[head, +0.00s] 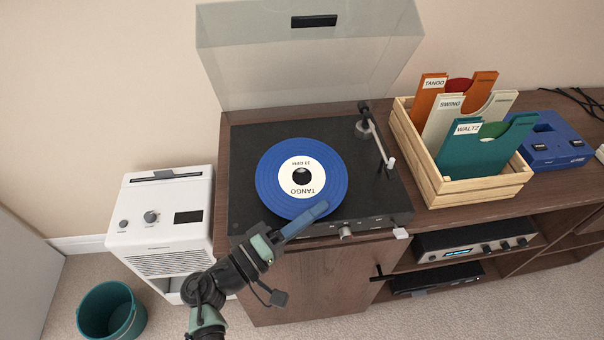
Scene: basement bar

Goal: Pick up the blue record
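The blue record (266,180) lies flat on the black turntable (246,142), with a white centre label reading TANGO. My gripper (325,208) comes in from below, and its blue-grey finger end overlaps the record's near right edge in the head view. I cannot tell whether it touches the record or hovers above it. The fingers are seen nearly edge-on, so the gap between them does not show. The record's near edge is partly hidden behind the finger.
The tonearm (377,140) stands right of the record. The clear lid (310,60) is raised behind. A wooden crate (431,190) with TANGO, SWING and WALTZ sleeves is to the right, beside a blue device (548,142). A white appliance (160,220) and teal bin (110,312) are left.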

